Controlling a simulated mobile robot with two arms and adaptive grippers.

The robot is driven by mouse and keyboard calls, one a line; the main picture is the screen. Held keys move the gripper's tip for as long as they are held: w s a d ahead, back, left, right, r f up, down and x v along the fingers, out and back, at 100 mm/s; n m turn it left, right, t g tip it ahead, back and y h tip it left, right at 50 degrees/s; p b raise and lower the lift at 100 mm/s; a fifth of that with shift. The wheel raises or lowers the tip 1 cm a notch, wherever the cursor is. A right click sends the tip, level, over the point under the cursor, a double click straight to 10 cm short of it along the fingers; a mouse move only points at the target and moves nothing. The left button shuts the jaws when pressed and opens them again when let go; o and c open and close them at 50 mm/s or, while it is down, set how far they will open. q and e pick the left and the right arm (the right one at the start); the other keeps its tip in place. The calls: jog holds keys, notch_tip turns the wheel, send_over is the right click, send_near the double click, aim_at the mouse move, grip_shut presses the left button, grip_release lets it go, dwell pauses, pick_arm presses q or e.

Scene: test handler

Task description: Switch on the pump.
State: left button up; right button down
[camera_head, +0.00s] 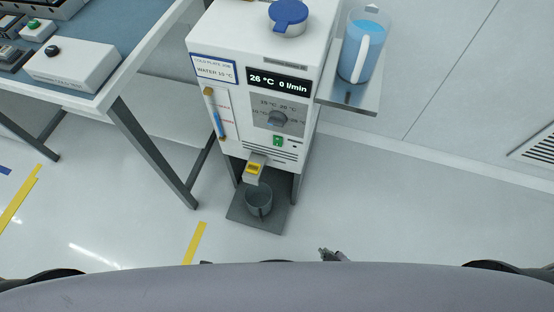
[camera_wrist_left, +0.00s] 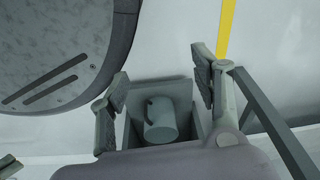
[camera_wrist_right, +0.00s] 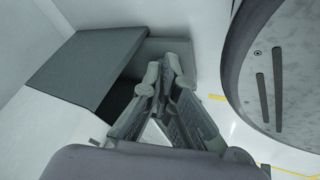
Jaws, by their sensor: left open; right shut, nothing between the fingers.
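The white cooling unit (camera_head: 262,60) stands on the floor in the head view. Its display (camera_head: 279,84) reads 26 °C and 0 l/min. Below the display is a round grey knob (camera_head: 277,119) on a temperature scale, and under that a small green switch (camera_head: 278,141); I cannot tell its position for sure. My right gripper (camera_head: 332,254) shows only as a tip at the bottom of the head view, apart from the unit. In the right wrist view it (camera_wrist_right: 168,68) is shut and empty. My left gripper (camera_wrist_left: 158,86) is open in the left wrist view, with nothing held.
A jug of blue liquid (camera_head: 363,48) stands on the right side shelf (camera_head: 350,95). A workbench (camera_head: 110,35) is at left. Floor at right is clear.

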aim_at(278, 141)
jog(key=w+a+r+n+t+y+b, duration=0.1)
jog(key=w+a+r+n+t+b, duration=0.3)
jog(key=w, duration=0.4)
pick_arm(q)
jog(key=w+r+b, duration=0.4)
jog(key=r, duration=0.3)
jog(key=w+d+r+t+b, duration=0.1)
jog(key=w+r+b, duration=0.3)
jog(key=r, duration=0.3)
jog(key=shift+d+r, duration=0.2)
jog(key=shift+d, duration=0.05)
pick_arm(e)
jog(key=w+a+r+n+t+y, duration=0.2)
jog(key=w+a+r+n, duration=0.1)
jog(key=r, duration=0.6)
jog(key=w+a+r+n+t+y, duration=0.2)
jog(key=a+r+n, duration=0.4)
jog(key=r, duration=0.3)
jog(key=shift+w+t+y, duration=0.4)
jog(key=shift+w+y, duration=0.1)
jog(key=shift+w, duration=0.2)
pick_arm(q)
jog(key=shift+t, duration=0.4)
jog(key=shift+b+v, duration=1.15)
jog(key=shift+v, duration=1.35)
pick_arm(e)
jog(key=w+d+x, duration=0.1)
jog(key=d+x, duration=0.1)
jog(key=x, duration=1.1)
jog(key=shift+d, duration=0.25)
